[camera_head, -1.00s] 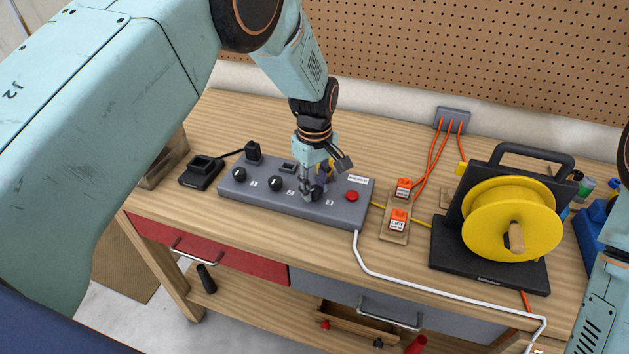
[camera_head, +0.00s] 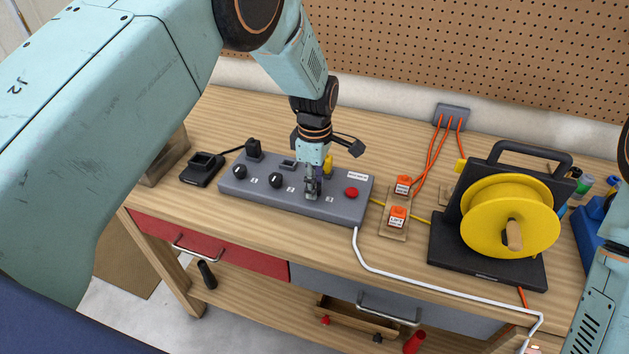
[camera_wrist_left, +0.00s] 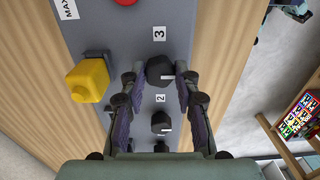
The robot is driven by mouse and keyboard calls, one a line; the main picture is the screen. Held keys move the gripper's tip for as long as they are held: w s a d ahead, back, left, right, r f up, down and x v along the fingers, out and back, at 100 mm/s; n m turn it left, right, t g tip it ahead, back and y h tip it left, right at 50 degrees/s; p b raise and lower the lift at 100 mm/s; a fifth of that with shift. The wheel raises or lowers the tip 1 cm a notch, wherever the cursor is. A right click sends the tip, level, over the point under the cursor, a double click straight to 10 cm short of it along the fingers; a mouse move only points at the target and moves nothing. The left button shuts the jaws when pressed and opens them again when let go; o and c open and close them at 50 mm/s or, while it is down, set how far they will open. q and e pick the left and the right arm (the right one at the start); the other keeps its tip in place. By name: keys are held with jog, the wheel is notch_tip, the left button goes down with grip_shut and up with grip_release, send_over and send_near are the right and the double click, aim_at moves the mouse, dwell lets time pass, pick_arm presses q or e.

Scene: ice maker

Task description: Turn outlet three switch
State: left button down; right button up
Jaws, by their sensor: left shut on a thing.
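The grey power strip (camera_head: 345,208) lies on the workbench, with black round switches in a row, number labels and a red button (camera_head: 351,192). The outlet three switch (camera_wrist_left: 158,68) is a black knob with a white mark, beside the label 3 in the left wrist view. My left gripper (camera_head: 312,192) points down over it, and its fingers (camera_wrist_left: 160,78) are shut on the knob's two sides. In the head view the fingers mostly hide this knob. The other switches (camera_head: 275,181) stand free to the left. My right gripper is not in view.
A yellow plug (camera_wrist_left: 88,80) sits in the strip right behind my gripper. A black plug (camera_head: 254,150) and a black charger (camera_head: 201,168) are at the left. Orange switches (camera_head: 398,217) and a yellow cable reel (camera_head: 508,218) stand at the right. The bench front is mostly clear.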

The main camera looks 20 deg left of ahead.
pick_arm(q)
jog(key=shift+w+r, duration=0.15)
jog(key=c, duration=1.3)
grip_release()
jog(key=o, duration=0.3)
notch_tip(320, 180, up, 12)
jog(key=shift+f, duration=0.1)
jog(key=shift+s, duration=0.2)
